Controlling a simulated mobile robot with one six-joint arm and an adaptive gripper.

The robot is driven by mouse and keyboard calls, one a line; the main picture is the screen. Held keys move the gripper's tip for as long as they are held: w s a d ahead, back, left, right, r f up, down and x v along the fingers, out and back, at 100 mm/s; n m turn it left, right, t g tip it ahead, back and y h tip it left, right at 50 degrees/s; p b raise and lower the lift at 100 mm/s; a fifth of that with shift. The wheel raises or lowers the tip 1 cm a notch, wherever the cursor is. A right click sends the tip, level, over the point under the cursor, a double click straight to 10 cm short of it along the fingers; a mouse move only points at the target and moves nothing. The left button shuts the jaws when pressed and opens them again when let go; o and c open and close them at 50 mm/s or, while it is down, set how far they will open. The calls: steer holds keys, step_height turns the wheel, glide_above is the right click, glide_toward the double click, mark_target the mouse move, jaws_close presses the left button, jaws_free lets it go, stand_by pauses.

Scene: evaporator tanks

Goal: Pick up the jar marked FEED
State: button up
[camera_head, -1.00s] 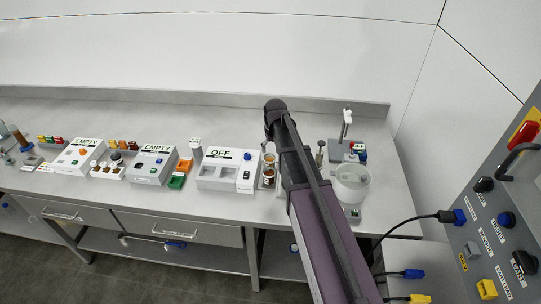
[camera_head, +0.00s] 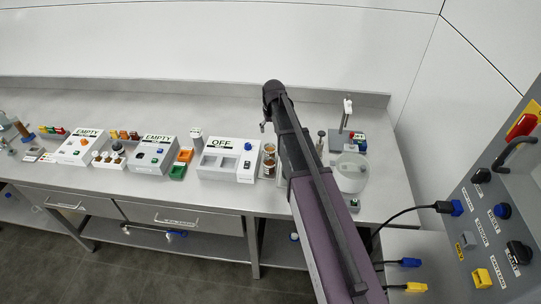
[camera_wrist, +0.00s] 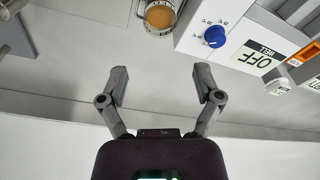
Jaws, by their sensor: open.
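My gripper (camera_wrist: 161,80) is open and empty in the wrist view, its two fingers spread apart over the bench. A glass jar (camera_wrist: 160,15) with amber contents shows at the top edge of the wrist view, partly cut off, beyond the fingertips and apart from them. In the head view, amber-filled glassware (camera_head: 269,165) stands just left of my arm and right of the OFF box. I cannot read FEED on any jar. In the head view a small part of my gripper (camera_head: 263,127) shows beside the arm's far end; the rest is hidden.
The white OFF box (camera_head: 215,170) stands close left of the glassware; its blue knob (camera_wrist: 214,37) shows in the wrist view. A clear round vessel (camera_head: 350,172) and a stand (camera_head: 346,120) are right of my arm. A control panel (camera_head: 500,215) fills the right. The rear bench is clear.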

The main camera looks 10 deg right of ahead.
steer(key=b, duration=0.7)
glide_toward(270, 148)
steer(key=shift+s+a+f, duration=0.15)
steer(key=shift+s+f, duration=0.15)
steer(key=shift+f, duration=0.35)
steer(key=shift+s+a+f, duration=0.15)
steer(key=shift+s+f, duration=0.15)
steer(key=shift+f, duration=0.35)
steer(key=shift+w+f+b, duration=0.15)
steer(key=shift+f+b, duration=1.1)
steer(key=shift+f, duration=0.05)
steer(key=shift+w+f+b, duration=0.2)
steer(key=shift+f+b, duration=1.05)
steer(key=shift+f, duration=0.05)
steer(key=shift+c, duration=0.2)
steer(key=c, duration=1)
